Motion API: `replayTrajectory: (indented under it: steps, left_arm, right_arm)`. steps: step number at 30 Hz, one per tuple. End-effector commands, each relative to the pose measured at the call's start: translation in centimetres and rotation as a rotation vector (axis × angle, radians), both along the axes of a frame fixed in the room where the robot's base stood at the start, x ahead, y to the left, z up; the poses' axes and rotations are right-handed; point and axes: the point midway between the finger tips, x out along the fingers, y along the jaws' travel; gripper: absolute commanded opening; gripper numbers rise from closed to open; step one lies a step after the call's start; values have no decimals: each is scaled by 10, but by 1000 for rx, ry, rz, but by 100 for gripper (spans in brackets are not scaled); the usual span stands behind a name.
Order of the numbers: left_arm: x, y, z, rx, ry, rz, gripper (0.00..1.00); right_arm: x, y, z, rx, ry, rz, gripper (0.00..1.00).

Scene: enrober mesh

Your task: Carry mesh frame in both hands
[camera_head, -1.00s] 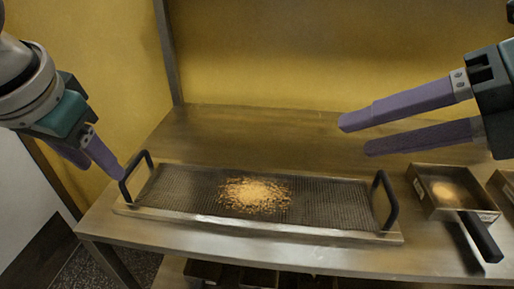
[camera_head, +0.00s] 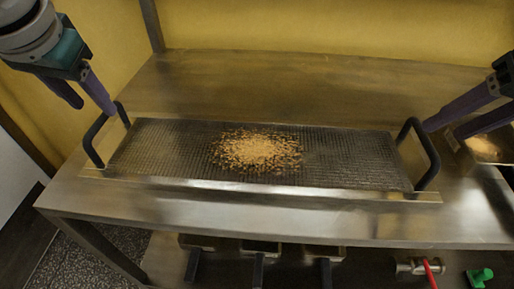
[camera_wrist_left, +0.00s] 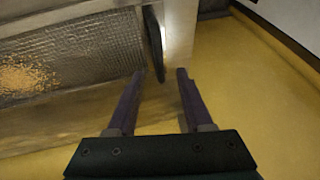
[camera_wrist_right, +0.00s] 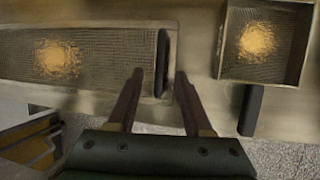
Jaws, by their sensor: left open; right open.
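The mesh frame (camera_head: 300,190) is a long metal tray with a mesh bed. It lies flat on the steel table, with a pile of golden crumbs (camera_head: 258,150) at its middle. It has a black left handle (camera_head: 92,146) and a black right handle (camera_head: 431,160). My left gripper (camera_head: 95,106) is open by the top of the left handle; the left wrist view shows this handle (camera_wrist_left: 153,42) ahead, between the finger lines. My right gripper (camera_head: 440,130) is open by the right handle; the right wrist view shows this handle (camera_wrist_right: 162,62) between the finger lines. Contact is unclear.
A small square pan (camera_wrist_right: 230,58) with crumbs and a black handle stands right of the frame, close to my right gripper. The table (camera_head: 300,85) is clear behind the frame. Below are several dark-handled items and a green object (camera_head: 480,276).

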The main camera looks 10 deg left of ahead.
Motion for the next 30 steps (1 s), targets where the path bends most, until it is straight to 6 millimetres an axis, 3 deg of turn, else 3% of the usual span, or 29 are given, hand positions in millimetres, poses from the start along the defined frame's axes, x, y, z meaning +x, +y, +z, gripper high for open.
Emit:
replayTrajectory:
  steps: [3, 9, 23, 30]
  left_arm:
    - [8, 4, -21, -1, 3, 1, 51]
    - [18, 8, -44, -1, 1, 1, 51]
    - [23, 11, -54, 0, -2, -1, 51]
    - [22, 11, -53, 0, -1, -1, 26]
  right_arm:
    - [8, 5, -21, 3, 2, -1, 51]
    - [18, 10, -44, 2, 1, 0, 51]
    - [22, 11, -54, 0, 0, 2, 51]
    - [22, 11, -54, 0, 0, 2, 26]
